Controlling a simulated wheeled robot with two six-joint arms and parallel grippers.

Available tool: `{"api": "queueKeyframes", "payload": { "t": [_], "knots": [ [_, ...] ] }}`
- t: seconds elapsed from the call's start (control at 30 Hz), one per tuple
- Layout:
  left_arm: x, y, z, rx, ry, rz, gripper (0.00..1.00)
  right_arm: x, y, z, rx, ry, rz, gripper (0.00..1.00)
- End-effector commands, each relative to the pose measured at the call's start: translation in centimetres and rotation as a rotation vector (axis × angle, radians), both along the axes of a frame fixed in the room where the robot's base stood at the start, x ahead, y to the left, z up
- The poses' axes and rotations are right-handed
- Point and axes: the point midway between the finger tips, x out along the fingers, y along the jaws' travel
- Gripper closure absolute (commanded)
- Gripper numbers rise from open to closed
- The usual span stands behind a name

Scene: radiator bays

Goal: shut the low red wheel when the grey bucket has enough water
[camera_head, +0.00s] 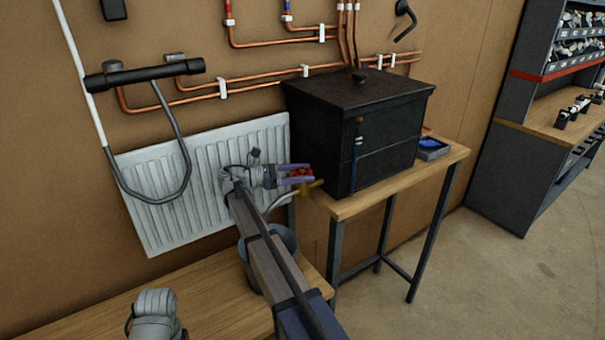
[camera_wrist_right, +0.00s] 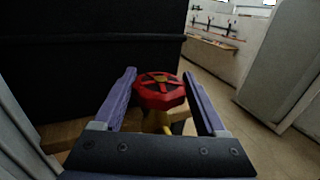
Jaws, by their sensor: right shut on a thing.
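The low red wheel (camera_wrist_right: 160,90) sits on a brass valve (camera_wrist_right: 158,121) in the right wrist view, between the two purple fingers of my right gripper (camera_wrist_right: 163,93). In the head view, the right gripper (camera_head: 296,175) is shut on the red wheel (camera_head: 299,171), beside the black tank's left side. The grey bucket (camera_head: 247,260) is below, largely hidden behind my right arm. Its water level cannot be seen. A grey spout or hose (camera_head: 291,200) runs from the brass fitting (camera_head: 310,188) down towards the bucket. My left gripper is not visible.
A black tank (camera_head: 325,130) stands on a wooden table (camera_head: 375,194) with a small blue-lined tray (camera_head: 432,149). A white radiator (camera_head: 160,190) and copper pipes are on the wall. A wooden bench (camera_head: 215,302) is in front. Floor at right is clear.

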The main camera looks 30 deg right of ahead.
Motion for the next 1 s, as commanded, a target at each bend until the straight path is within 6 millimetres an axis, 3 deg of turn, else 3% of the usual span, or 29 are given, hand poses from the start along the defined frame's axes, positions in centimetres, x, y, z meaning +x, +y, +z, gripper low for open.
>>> {"api": "queueKeyframes", "payload": {
  "t": [0.3,0.83,0.87,1.0],
  "knots": [
    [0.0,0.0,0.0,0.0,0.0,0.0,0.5,0.12,-0.05,-0.01,0.0,0.0,-0.106,0.82],
    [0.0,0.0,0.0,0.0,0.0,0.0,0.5,-0.02,-0.05,0.0,0.0,0.0,-0.126,0.82],
    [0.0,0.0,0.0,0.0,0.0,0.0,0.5,-0.02,-0.05,0.0,0.0,0.0,-0.126,0.25],
    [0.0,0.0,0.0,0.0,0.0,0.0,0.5,-0.03,-0.04,0.0,0.0,0.0,-0.126,0.09]
  ]
}}
